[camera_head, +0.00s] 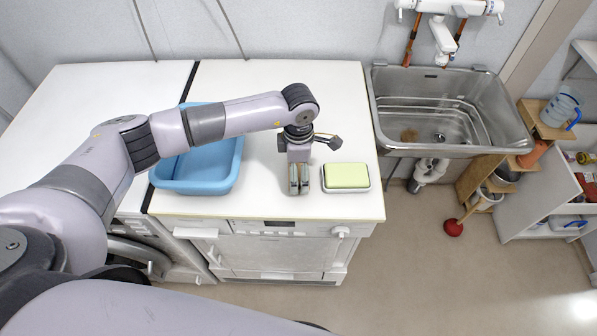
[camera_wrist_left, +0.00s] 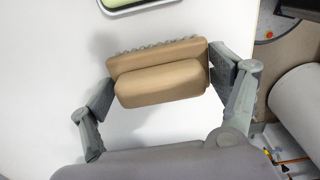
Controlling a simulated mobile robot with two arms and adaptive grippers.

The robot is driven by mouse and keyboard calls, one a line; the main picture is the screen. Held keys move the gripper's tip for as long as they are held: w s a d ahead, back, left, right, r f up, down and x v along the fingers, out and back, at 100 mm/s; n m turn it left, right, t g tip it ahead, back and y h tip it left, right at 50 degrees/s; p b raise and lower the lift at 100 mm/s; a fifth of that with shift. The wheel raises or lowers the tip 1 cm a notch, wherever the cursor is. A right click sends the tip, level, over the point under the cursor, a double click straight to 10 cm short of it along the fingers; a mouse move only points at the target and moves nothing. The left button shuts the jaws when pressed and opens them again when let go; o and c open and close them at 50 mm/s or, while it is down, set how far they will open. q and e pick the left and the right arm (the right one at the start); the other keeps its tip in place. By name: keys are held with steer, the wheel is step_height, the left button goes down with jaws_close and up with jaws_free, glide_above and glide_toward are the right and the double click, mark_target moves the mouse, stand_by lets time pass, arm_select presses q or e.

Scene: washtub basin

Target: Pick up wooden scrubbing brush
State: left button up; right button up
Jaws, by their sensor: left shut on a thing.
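The wooden scrubbing brush (camera_wrist_left: 160,85) shows in the left wrist view as a tan block with a raised grip and a row of bristle tufts along its far edge. My left gripper (camera_wrist_left: 161,80) is shut on it, with one finger at each end. In the head view my left gripper (camera_head: 299,186) points down over the white worktop (camera_head: 270,80), and the brush is mostly hidden by it. Whether the brush touches the worktop I cannot tell. My right gripper is not in view.
A blue basin (camera_head: 205,189) stands left of the gripper. A yellow-green block (camera_head: 347,175) in a white dish lies close on its right. A metal sink (camera_head: 440,148) with a tap stands farther right, beside wooden steps (camera_head: 530,155) holding items. The worktop behind is clear.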

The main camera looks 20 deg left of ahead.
mark_target(299, 166)
arm_select(q)
steer(key=shift+r, duration=0.1)
steer(key=shift+r, duration=0.5)
step_height(299, 166, up, 19)
steer(key=b, duration=0.5)
steer(key=o, duration=0.7)
steer(key=shift+f, duration=0.1)
steer(key=c, duration=0.5)
